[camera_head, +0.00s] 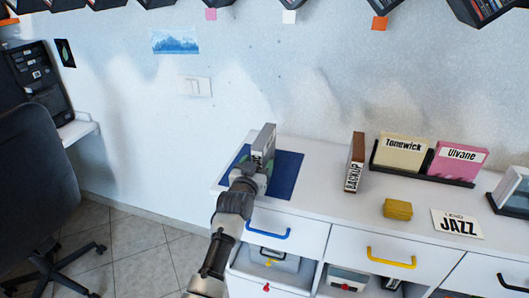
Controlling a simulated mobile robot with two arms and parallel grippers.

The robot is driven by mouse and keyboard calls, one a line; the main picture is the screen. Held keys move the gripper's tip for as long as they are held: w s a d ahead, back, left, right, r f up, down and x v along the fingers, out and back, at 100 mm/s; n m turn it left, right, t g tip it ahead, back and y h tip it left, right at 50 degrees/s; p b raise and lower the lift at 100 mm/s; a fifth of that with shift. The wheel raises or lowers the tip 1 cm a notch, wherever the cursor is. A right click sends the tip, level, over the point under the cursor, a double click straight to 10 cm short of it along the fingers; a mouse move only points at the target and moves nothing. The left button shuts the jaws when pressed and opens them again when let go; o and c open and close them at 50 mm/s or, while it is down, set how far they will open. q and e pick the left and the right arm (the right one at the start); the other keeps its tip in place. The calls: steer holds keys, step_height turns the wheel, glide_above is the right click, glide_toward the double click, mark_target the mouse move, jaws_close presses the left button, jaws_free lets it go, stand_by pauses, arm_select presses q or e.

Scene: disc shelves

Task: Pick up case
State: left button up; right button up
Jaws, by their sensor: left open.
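A grey case (265,141) stands upright on a dark blue mat (287,178) at the left end of the white counter. My left gripper (260,166) is open at the lower front part of this case. The gripper and wrist cover the case's lower near part, so I cannot tell whether the fingers touch it. A brown case (356,160) with lettering on its spine stands upright to the right of the mat. My right gripper is not in view.
A dark rack (424,174) holds a cream Tonewick case (401,151) and a pink Ulvane case (458,160). A yellow block (398,209) and a JAZZ card (457,224) lie in front. Drawers with coloured handles are below. A dark chair (35,170) stands at left.

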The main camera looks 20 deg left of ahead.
arm_select(q)
steer(key=c, duration=1)
steer(key=shift+c, duration=1)
steer(key=shift+r, duration=0.15)
